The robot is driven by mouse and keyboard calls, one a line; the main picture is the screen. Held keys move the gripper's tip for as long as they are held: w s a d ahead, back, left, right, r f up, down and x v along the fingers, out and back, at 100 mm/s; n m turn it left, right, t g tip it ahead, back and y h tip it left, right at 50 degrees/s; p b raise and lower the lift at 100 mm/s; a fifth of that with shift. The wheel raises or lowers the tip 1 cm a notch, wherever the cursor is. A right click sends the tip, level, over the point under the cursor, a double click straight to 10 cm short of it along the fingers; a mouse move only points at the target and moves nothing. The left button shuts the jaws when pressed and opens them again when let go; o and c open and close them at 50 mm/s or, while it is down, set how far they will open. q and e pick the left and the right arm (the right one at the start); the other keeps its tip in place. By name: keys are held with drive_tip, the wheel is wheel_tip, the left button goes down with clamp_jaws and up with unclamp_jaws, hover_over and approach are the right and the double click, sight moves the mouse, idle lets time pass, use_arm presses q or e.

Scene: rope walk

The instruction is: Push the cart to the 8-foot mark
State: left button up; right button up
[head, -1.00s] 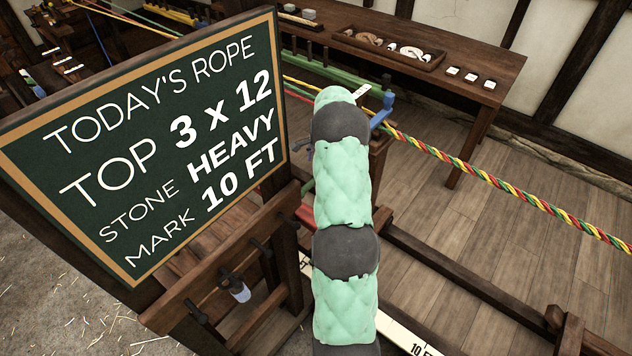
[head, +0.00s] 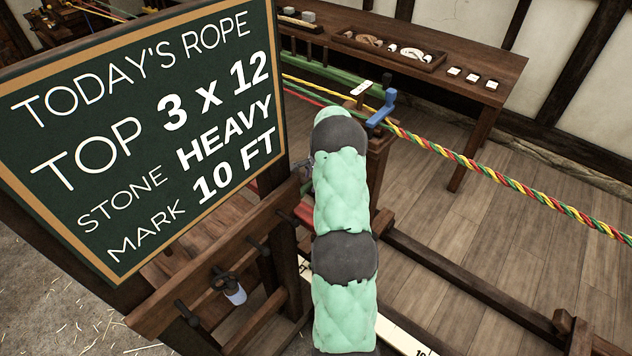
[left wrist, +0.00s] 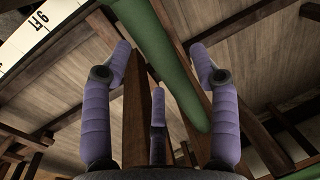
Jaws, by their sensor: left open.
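The wooden cart (head: 381,150) appears as a post with a blue crank-like fitting (head: 382,107) on top, where the striped rope (head: 500,180) ends. My mint-sleeved arm hides much of it. A white foot scale (head: 400,338) lies low beside the rails; its 10 label is cut by the lower edge. My left gripper (head: 304,170) shows only as a small part beside the arm. In the left wrist view my left gripper (left wrist: 160,75) has its purple fingers spread, with a wooden post (left wrist: 137,120) behind them. The scale (left wrist: 45,32) there reads 9 FT upside down. My right gripper is out of view.
A chalkboard (head: 150,130) reading mark 10 FT stands close at left, above a wooden pegged rack (head: 205,290). A workbench (head: 480,72) with a tray stands at the back. A wooden rail (head: 460,280) runs along the floor. A green bar (left wrist: 175,60) crosses the wrist view.

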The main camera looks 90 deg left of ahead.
use_arm(q)
drive_tip(key=shift+f, duration=0.15)
clamp_jaws()
drive_tip(key=s+a+p, duration=0.2)
drive_tip(key=s+a, duration=0.1)
drive_tip(key=shift+s+a, duration=0.15)
drive_tip(key=shift+s, duration=0.15)
unclamp_jaws()
